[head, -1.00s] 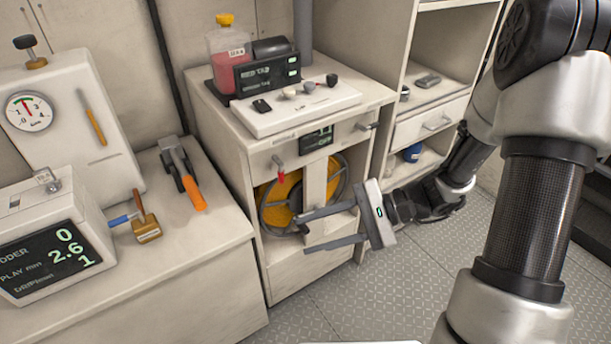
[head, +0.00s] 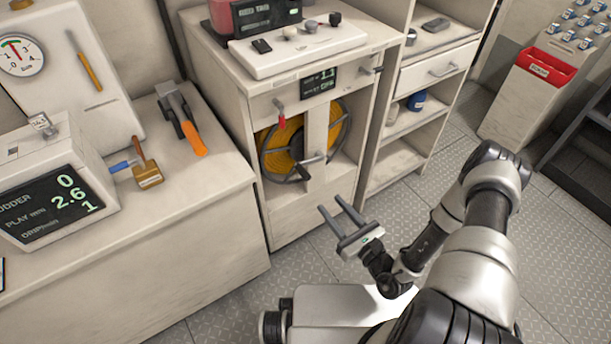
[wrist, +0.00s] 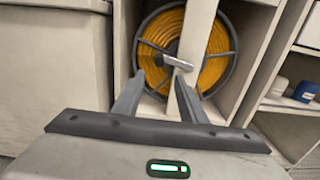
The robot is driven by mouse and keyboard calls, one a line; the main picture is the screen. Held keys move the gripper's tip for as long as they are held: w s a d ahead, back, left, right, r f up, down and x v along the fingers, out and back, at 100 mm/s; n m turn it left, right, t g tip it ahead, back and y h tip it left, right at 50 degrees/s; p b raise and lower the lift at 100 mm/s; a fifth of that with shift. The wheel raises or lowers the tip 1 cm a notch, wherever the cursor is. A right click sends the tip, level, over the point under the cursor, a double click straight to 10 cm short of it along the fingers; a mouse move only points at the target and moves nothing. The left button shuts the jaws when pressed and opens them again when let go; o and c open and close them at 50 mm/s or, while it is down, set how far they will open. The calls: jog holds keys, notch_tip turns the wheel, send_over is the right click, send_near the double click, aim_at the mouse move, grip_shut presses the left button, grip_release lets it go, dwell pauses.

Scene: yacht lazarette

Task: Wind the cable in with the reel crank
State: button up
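The cable reel (head: 332,132), wound with yellow-orange cable (head: 282,140), sits in an open bay of the white cabinet, partly behind a vertical post. In the wrist view, the reel (wrist: 231,55) and the crank's grey grip (wrist: 178,62) show ahead, between and just beyond the fingertips. My gripper (head: 330,203) is open and empty, below and in front of the bay, fingers toward the cabinet. It is apart from the crank.
Open shelves (head: 400,158) stand to the right. The left bench (head: 200,215) holds a clamp-like tool and brush. The grey floor (head: 300,262) before the cabinet is clear.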

aim_at(305, 175)
jog(key=b+x, duration=0.2)
jog(key=x, duration=1.2)
jog(key=shift+w+a, duration=0.25)
jog(key=shift+w, duration=0.05)
grip_shut()
